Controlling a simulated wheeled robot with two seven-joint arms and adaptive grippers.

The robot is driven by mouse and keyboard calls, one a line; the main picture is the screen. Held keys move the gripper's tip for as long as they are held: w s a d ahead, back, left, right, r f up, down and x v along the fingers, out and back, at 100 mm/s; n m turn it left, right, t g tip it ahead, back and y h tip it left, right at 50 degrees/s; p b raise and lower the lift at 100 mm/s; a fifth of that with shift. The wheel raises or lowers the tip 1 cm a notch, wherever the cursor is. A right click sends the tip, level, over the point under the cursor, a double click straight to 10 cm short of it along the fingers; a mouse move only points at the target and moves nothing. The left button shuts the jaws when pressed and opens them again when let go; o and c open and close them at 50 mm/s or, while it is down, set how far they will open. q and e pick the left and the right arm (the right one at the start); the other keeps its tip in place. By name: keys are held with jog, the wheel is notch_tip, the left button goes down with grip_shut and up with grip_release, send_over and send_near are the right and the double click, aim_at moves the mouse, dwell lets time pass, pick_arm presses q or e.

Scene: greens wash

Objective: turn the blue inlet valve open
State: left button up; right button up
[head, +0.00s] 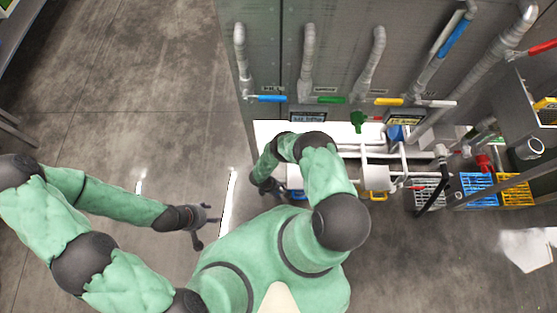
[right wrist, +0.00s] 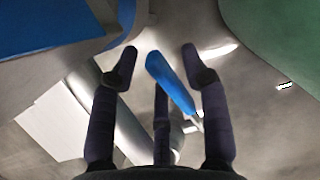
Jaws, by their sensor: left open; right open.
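In the right wrist view a blue valve handle (right wrist: 170,82) lies slanted between the spread fingers of my right gripper (right wrist: 159,54). There is a visible gap on either side of it, and the fingers are not closed on it. In the head view my right gripper (head: 270,188) is low at the left end of the white pipework, partly hidden by my forearm. A small blue part (head: 297,195) shows just right of it; I cannot tell whether this is the same handle. My left gripper (head: 203,224) is open and empty above bare floor.
Blue (head: 268,98), green (head: 330,100) and yellow (head: 388,102) levers sit on the grey wall panel's pipes. A blue crate (head: 478,188) and a yellow crate (head: 516,190) stand at right. The floor (head: 130,80) at left is clear.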

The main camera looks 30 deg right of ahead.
grip_shut()
jog(key=shift+w, duration=0.1)
jog(key=shift+w+a+r+g+h, duration=0.3)
jog(key=shift+a+r+g+h, duration=0.2)
jog(key=shift+r+h, duration=0.35)
jog(key=shift+w+a+r+g+h, duration=0.25)
jog(key=shift+a+r+g+h, duration=0.25)
jog(key=shift+h, duration=0.55)
jog(key=shift+d+r, duration=0.15)
grip_release()
